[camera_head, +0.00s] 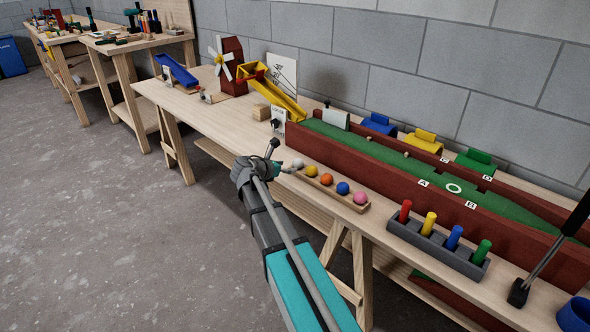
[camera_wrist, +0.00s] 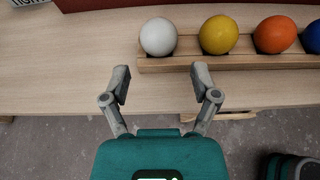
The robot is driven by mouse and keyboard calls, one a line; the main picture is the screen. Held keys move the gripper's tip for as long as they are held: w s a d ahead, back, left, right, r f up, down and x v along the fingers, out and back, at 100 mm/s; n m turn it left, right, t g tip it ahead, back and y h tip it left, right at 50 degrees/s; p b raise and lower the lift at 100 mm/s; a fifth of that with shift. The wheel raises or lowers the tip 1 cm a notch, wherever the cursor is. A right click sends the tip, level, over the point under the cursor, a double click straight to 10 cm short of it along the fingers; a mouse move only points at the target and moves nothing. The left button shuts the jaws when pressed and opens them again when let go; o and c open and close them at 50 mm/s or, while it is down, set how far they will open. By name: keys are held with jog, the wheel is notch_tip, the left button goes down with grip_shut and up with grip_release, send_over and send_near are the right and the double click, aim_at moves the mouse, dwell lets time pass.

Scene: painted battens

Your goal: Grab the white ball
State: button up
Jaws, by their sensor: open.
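The white ball (camera_wrist: 159,37) sits at the left end of a wooden ball rack (camera_wrist: 187,64) in the wrist view. In the head view the white ball (camera_head: 297,164) is at the rack's far left end, close to my gripper. My gripper (camera_wrist: 161,80) is open and empty in the wrist view, its two fingertips apart and short of the ball. The ball lies ahead of the gap between them, not touching either finger. In the head view my gripper (camera_head: 277,168) is partly hidden by my own arm.
A yellow ball (camera_wrist: 219,34), an orange ball (camera_wrist: 275,35) and others share the rack. Behind it stands the red-brown wall of a green mini-golf lane (camera_head: 400,185). A grey holder with coloured pegs (camera_head: 437,246) stands to the right. Bare table lies left of the rack.

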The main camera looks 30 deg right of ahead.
aim_at(295, 164)
jog(key=shift+w+d+f, duration=0.15)
jog(key=shift+d, duration=0.25)
jog(key=shift+r+b+x, duration=0.15)
jog(key=shift+b+x, duration=0.25)
jog(key=shift+x, duration=0.9)
jog(key=shift+r+b+x, duration=0.15)
jog(key=shift+b+x, duration=0.25)
jog(key=shift+x, duration=0.9)
jog(key=shift+d, duration=0.15)
jog(key=c, duration=0.9)
jog(key=shift+r, duration=0.1)
